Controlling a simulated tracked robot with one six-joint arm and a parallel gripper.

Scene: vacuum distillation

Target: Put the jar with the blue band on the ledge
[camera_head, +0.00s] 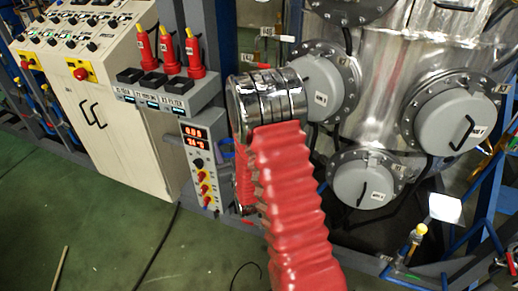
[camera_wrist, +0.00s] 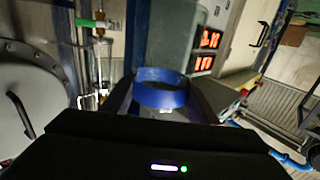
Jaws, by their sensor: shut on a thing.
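The jar with the blue band (camera_wrist: 160,90) is in the middle of the wrist view, between the two fingers of my gripper (camera_wrist: 160,106). The band is a bright blue ring. Clear glass seems to show around it, but its outline is hard to make out. My gripper is shut on the jar. A grey shelf-like box front (camera_head: 170,100) with labelled openings sits left of my arm; I cannot tell whether this is the ledge.
Red pieces with yellow tips (camera_head: 168,55) stand above the grey box. A panel with red digits (camera_head: 197,140) is below it. A steel vessel with round grey hatches (camera_head: 452,110) fills the right. A white control cabinet (camera_head: 110,120) stands left. Green floor (camera_head: 110,225) is mostly open.

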